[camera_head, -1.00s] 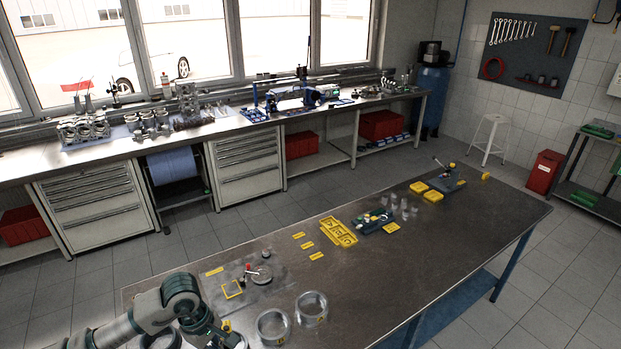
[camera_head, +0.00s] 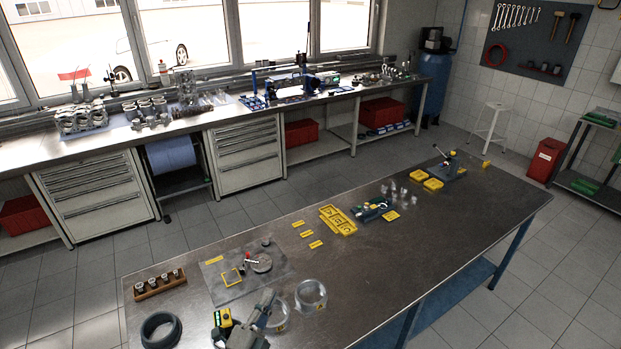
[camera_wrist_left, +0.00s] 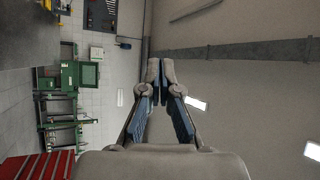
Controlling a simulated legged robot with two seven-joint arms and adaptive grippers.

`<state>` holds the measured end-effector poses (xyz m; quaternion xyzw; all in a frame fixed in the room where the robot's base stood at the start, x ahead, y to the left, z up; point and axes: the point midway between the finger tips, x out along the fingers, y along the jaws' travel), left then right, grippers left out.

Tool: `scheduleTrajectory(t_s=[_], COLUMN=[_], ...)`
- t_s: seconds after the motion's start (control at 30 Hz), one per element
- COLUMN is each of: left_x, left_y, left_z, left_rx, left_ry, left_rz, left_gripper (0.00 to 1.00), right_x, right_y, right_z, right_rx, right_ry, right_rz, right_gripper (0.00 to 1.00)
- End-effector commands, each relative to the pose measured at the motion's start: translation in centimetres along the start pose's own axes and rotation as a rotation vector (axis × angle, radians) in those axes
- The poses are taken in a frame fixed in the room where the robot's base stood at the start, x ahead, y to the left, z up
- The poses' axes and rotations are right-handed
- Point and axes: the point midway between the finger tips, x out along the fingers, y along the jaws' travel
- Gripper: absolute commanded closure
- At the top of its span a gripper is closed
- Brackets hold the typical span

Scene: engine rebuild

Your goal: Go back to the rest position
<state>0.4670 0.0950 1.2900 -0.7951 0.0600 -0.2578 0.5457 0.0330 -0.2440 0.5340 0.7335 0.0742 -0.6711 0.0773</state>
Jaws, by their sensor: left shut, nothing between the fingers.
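My left gripper (camera_head: 266,302) shows at the bottom of the head view, over the near end of the steel table (camera_head: 390,270). In the left wrist view its two fingers (camera_wrist_left: 160,78) meet at the tips, with nothing between them. My right gripper is in neither view.
A plate with a disc (camera_head: 261,262), a wooden rack (camera_head: 160,284) and a dark ring (camera_head: 148,326) are nearby.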

Motion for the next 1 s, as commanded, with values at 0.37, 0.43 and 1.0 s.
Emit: scheduleTrajectory(t_s=[0.37, 0.43, 1.0], left_x=[-20.5, -23.9, -39.1], left_y=[16.3, 17.7, 31.4], left_z=[11.1, 10.8, 10.8], left_rx=[-0.772, -0.843, -1.043], left_ry=[-1.009, -1.128, -1.582], left_rz=[0.512, 0.573, 0.833], left_gripper=[1.00, 1.00, 1.00], right_x=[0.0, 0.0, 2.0], right_y=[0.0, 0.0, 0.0], right_z=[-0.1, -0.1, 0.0], right_rx=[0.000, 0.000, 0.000], right_ry=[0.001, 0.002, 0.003], right_rz=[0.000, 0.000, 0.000], right_gripper=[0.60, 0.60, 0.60])
